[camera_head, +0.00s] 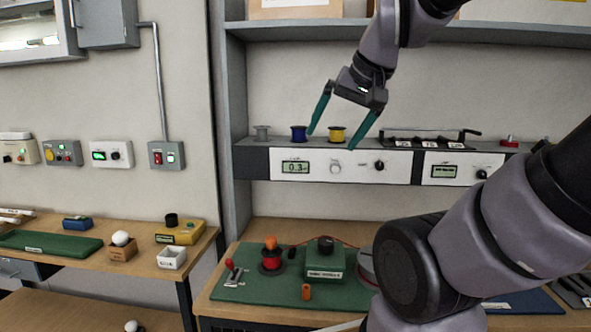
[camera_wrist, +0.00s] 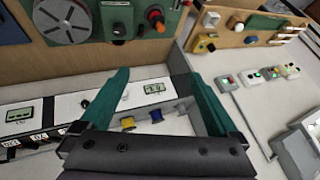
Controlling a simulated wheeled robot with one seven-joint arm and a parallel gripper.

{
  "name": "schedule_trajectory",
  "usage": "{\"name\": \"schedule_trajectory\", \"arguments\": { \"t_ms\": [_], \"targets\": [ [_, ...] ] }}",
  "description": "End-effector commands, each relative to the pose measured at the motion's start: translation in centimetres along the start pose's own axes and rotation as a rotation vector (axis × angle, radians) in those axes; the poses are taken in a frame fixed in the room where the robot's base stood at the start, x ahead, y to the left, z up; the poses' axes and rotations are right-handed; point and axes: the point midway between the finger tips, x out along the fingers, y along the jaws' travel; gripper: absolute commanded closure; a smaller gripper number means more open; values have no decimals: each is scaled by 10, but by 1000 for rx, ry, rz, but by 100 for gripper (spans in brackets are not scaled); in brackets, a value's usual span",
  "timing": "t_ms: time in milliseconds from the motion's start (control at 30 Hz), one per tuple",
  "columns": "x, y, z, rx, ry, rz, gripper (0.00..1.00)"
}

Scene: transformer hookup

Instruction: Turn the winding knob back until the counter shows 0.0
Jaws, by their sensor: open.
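The counter (camera_head: 296,168) is a small display at the left of a white panel and reads about 0.3; it also shows in the wrist view (camera_wrist: 154,88). To its right on the panel are a pale knob (camera_head: 336,168) and a black knob (camera_head: 380,166). Their labels are too small to read, so I cannot tell which is the winding knob. In the wrist view the black knob (camera_wrist: 84,103) is left of the counter. My gripper (camera_head: 331,140) is open and empty, in front of the shelf edge above the panel, fingers pointing down. It touches neither knob.
A blue spool (camera_head: 299,133), a yellow spool (camera_head: 337,135) and a grey spool (camera_head: 262,132) stand on the ledge above the panel. A second panel (camera_head: 462,169) is at right. Below, a green mat (camera_head: 235,297) holds a green box (camera_head: 325,262) and an orange-topped post (camera_head: 270,254).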

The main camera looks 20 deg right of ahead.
Motion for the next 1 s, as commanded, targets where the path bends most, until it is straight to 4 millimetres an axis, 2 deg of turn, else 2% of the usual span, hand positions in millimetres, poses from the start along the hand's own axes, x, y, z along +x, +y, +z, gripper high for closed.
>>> {"name": "schedule_trajectory", "arguments": {
  "t_ms": [333, 467, 667, 1000],
  "targets": [
    [0, 0, 0, 2, -1, 0, 4],
    [8, 0, -8, 39, -26, 6, 4],
    [48, 6, -35, 209, -123, 49, 4],
    [147, 33, -72, 542, -260, 218, 4]
  ]
}}
